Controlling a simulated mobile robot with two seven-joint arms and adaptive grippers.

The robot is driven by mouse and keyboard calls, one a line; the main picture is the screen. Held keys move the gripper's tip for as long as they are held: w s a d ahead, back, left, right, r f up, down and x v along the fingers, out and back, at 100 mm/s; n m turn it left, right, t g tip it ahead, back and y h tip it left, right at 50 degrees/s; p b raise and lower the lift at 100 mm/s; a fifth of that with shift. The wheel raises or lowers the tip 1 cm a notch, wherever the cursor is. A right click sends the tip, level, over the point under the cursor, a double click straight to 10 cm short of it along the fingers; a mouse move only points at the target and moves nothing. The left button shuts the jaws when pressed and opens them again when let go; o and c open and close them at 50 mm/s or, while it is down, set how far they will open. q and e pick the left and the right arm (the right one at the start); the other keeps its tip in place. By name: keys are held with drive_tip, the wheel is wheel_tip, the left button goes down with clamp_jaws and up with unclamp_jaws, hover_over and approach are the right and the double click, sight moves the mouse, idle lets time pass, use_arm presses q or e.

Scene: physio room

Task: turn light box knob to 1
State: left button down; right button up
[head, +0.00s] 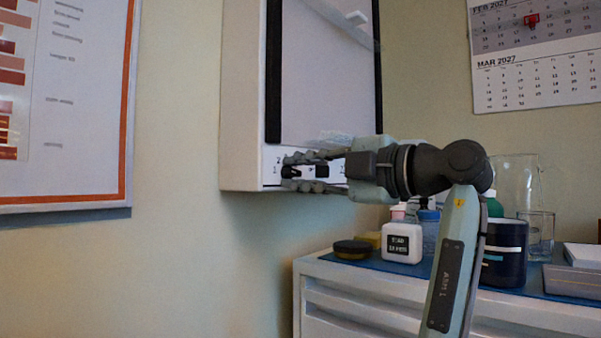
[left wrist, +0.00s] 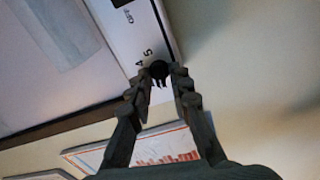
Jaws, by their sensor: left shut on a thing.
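The light box (head: 242,95) hangs on the wall, with a dark frame and a pale unlit-looking panel. Its small black knob (head: 290,171) is on the white strip along the bottom edge. My left gripper (head: 289,172) reaches in from the right of the head view and is shut on the knob, one finger above and one below. In the left wrist view the knob (left wrist: 160,71) sits between the fingertips (left wrist: 164,72), near printed marks including 4, 5 and OFF. I cannot tell which mark the knob points at. My right gripper is not in view.
Below stands a white drawer cabinet (head: 350,290) with a blue top, holding a white labelled bottle (head: 402,243), a dark jar (head: 503,253), a glass (head: 540,236) and a black round pad (head: 352,249). A poster (head: 70,110) and a calendar (head: 535,77) hang nearby.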

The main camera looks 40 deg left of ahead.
use_arm(q)
drive_tip(key=c, duration=1.6)
unclamp_jaws()
drive_tip(key=d, duration=0.8)
drive_tip(key=s+d, duration=0.1)
drive_tip(key=d, duration=0.3)
